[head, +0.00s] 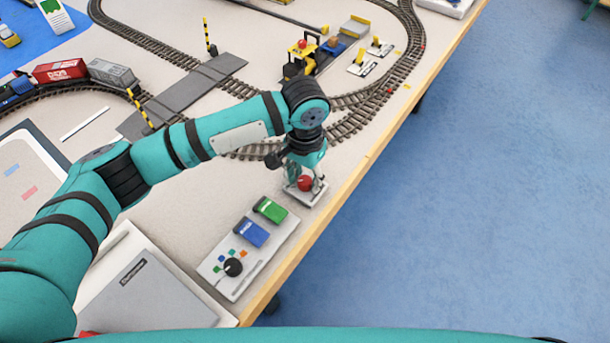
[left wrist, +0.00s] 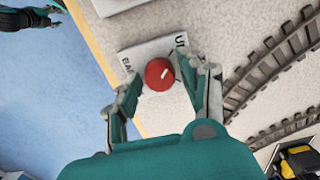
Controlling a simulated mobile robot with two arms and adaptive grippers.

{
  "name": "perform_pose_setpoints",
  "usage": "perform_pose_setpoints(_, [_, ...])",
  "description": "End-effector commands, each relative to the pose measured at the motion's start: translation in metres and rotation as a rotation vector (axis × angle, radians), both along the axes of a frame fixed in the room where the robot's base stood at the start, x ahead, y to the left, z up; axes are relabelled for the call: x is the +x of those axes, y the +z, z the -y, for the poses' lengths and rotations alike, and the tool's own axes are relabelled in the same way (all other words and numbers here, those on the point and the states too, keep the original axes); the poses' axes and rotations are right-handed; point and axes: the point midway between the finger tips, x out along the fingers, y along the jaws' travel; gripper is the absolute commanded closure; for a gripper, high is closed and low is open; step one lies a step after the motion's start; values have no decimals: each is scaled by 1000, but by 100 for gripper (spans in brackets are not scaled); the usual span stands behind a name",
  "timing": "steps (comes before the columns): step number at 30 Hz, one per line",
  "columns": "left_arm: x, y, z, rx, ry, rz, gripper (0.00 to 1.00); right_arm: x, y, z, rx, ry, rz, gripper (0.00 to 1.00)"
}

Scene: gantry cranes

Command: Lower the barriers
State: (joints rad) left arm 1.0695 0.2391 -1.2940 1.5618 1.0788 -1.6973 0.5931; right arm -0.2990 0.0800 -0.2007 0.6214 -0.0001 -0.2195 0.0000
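Two barriers with yellow and black striped poles stand raised, close to upright, beside the grey crossing: the far barrier (head: 209,37) and the near barrier (head: 139,109). A red ball knob (head: 305,183) sits on a small white plate (head: 308,197) near the table edge. In the left wrist view, the red knob (left wrist: 159,74) lies between the fingers of my left gripper (left wrist: 162,72), which look apart with a small gap beside the knob. The lettering on the plate (left wrist: 150,48) is partly hidden.
A control panel (head: 232,270) with green and blue switches and a black knob lies nearer me. A grey box (head: 140,290) stands left of it. Curved track, a yellow vehicle (head: 301,55) and a red wagon (head: 60,70) lie beyond. Blue floor is right of the table edge.

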Motion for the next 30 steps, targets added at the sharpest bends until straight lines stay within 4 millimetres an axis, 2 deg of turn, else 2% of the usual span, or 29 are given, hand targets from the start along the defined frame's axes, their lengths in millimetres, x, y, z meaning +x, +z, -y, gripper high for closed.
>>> perform_pose_setpoints(1, [0,0,0,0,0,0,65,0,0,1,-1,1,-1,60])
perform_pose_setpoints(9, [0,0,0,0,1,0,100,-1,0,2,-3,1,-2,60])
perform_pose_setpoints(14, [0,1,0,0,-5,0,100,-1,2,2,-3,1,-2,60])
perform_pose_setpoints(20, [0,4,0,1,-57,-1,100,-2,13,2,-3,0,-3,60])
perform_pose_setpoints(30, [-1,7,0,2,-305,-4,100,-2,54,1,-2,-1,-4,60])
